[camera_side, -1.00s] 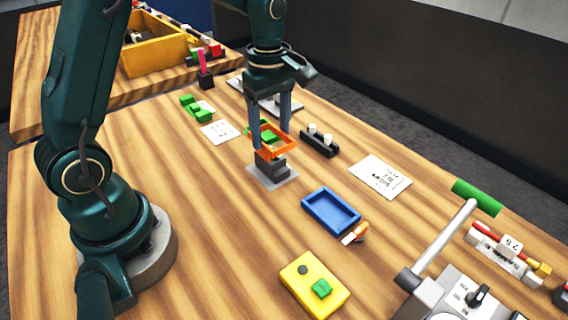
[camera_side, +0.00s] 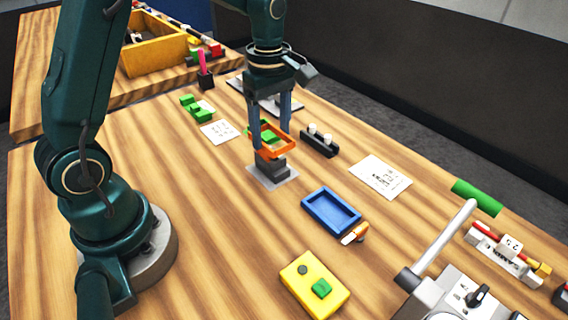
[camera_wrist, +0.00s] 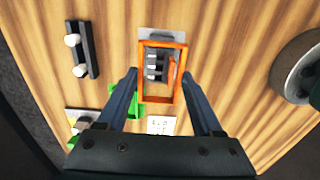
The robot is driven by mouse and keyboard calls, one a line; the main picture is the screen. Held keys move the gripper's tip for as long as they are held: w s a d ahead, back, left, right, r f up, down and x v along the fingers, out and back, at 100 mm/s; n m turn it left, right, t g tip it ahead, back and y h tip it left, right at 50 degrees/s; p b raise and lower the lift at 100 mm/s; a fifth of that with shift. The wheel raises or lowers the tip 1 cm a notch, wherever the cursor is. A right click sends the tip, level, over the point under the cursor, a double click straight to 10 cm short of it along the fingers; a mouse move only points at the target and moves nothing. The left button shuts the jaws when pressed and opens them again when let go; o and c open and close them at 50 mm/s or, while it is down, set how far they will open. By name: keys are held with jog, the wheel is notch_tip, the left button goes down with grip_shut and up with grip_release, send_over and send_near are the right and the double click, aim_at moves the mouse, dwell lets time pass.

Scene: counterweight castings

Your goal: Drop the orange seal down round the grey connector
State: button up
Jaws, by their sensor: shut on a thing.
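The orange seal (camera_side: 262,151) is a thin rectangular ring, held roughly level. My gripper (camera_side: 271,137) is shut on it, with one finger at each of two opposite sides. The grey connector (camera_side: 271,166) is a stepped block standing on a light grey plate (camera_side: 259,178). The seal is at or just above the connector's top; whether they touch I cannot tell. In the wrist view the connector (camera_wrist: 153,64) shows through the opening of the seal (camera_wrist: 162,99), nearer its far left part. The fingers' contact points are partly hidden.
A black holder with white pegs (camera_side: 320,146) stands close to the right. A blue tray (camera_side: 331,212) and a yellow box (camera_side: 314,284) lie nearer the camera. Bare wood lies to the connector's left.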

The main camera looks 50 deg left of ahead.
jog(key=shift+f, duration=2.75)
dwell(0.5)
jog(key=o, duration=0.9)
jog(key=shift+r, duration=0.15)
jog(key=shift+r, duration=3.4)
